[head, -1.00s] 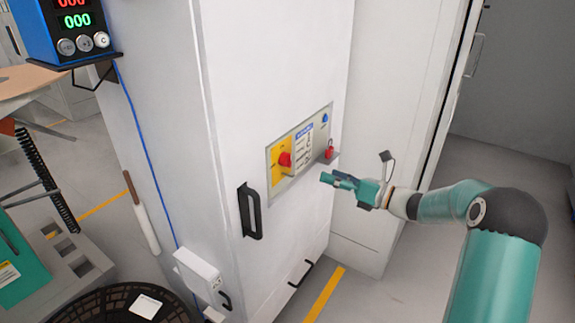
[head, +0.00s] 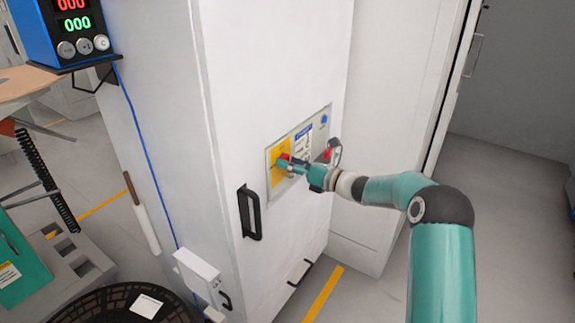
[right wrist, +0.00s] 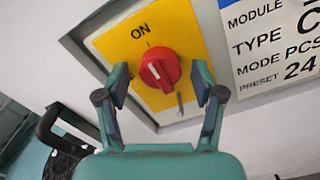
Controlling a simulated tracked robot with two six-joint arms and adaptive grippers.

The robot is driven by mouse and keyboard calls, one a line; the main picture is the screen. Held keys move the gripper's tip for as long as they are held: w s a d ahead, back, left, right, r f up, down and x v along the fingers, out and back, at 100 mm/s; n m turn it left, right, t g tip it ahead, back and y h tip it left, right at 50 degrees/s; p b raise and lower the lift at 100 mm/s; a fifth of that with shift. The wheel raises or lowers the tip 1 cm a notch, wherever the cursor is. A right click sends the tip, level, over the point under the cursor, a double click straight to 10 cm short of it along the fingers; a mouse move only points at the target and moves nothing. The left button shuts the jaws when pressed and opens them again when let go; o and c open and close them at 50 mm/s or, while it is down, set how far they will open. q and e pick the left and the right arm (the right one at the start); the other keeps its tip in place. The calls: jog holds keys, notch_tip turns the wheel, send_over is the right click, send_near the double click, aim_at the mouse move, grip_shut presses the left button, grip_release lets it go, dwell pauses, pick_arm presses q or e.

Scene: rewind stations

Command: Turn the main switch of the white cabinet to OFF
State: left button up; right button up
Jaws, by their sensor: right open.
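The main switch is a red round knob (right wrist: 160,68) with a white mark on a yellow plate (right wrist: 120,44) lettered ON. The mark points up toward ON. In the head view the knob (head: 284,156) is partly hidden by my right gripper (head: 289,163), on the front of the white cabinet (head: 275,75). My right gripper also shows in the right wrist view (right wrist: 161,84), open, with one finger on each side of the knob. I see gaps between fingers and knob; I cannot tell the exact depth. My left gripper is out of view.
A label panel (right wrist: 275,40) is right of the yellow plate. A black door handle (head: 249,213) sticks out below the switch on the left. A small red item (head: 327,154) is by the panel's right end, close to my wrist. A blue display box (head: 72,28) stands at upper left.

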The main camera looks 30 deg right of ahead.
jog(key=shift+c, duration=0.4)
jog(key=c, duration=1)
jog(key=shift+a, duration=0.45)
jog(key=shift+c, duration=0.3)
jog(key=shift+d+f, duration=0.1)
jog(key=shift+d, duration=0.15)
jog(key=shift+d+f+n+b, duration=0.1)
jog(key=shift+n+b, duration=0.5)
jog(key=shift+b, duration=0.4)
jog(key=n+b, duration=1.4)
jog(key=b, duration=0.3)
jog(key=shift+w+f, duration=0.1)
jog(key=shift+f, duration=0.05)
jog(key=shift+n+b, duration=1.15)
jog(key=shift+n, duration=0.25)
